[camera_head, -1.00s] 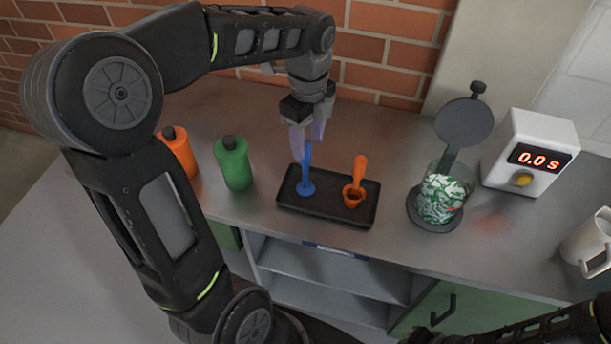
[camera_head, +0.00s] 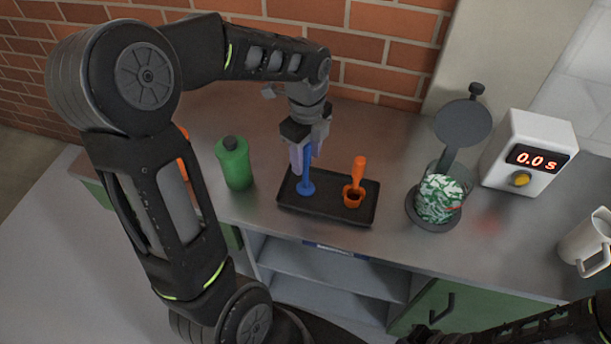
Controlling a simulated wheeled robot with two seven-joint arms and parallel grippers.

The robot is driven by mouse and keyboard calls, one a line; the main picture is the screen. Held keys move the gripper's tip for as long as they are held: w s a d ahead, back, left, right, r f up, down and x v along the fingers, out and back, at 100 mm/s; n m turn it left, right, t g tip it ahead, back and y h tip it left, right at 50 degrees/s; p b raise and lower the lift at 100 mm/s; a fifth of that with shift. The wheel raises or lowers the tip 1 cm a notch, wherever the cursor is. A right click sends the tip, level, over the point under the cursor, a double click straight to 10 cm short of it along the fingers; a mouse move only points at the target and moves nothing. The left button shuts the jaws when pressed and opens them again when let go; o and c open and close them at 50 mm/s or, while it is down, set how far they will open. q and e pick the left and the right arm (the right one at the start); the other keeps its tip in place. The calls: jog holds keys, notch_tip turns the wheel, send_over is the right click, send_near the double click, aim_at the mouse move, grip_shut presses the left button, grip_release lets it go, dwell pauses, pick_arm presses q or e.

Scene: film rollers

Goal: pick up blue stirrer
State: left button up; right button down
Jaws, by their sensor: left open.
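The blue stirrer (camera_head: 306,185) stands upright in the left part of a black tray (camera_head: 333,217) on the grey counter. My left gripper (camera_head: 304,164) points down with its pale fingers around the upper part of the blue stirrer's handle. It is open; whether a finger touches the handle I cannot tell. The stirrer's top is partly hidden by the gripper. My right arm (camera_head: 545,335) shows only at the lower right corner, and its gripper is out of view.
An orange stirrer (camera_head: 358,171) stands in the tray's right part. A green bottle (camera_head: 234,163) stands left of the tray, and an orange bottle (camera_head: 184,165) is mostly behind my left arm. A glass jar (camera_head: 440,195), a timer (camera_head: 527,152) and a white mug (camera_head: 588,242) stand to the right.

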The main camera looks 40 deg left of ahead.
pick_arm(q)
jog(key=shift+c, duration=0.2)
grip_shut()
jog(key=shift+r, duration=0.1)
dwell(0.4)
notch_tip(320, 180, up, 10)
jog(key=shift+f+b, duration=0.1)
jog(key=shift+b, duration=0.3)
dwell(0.5)
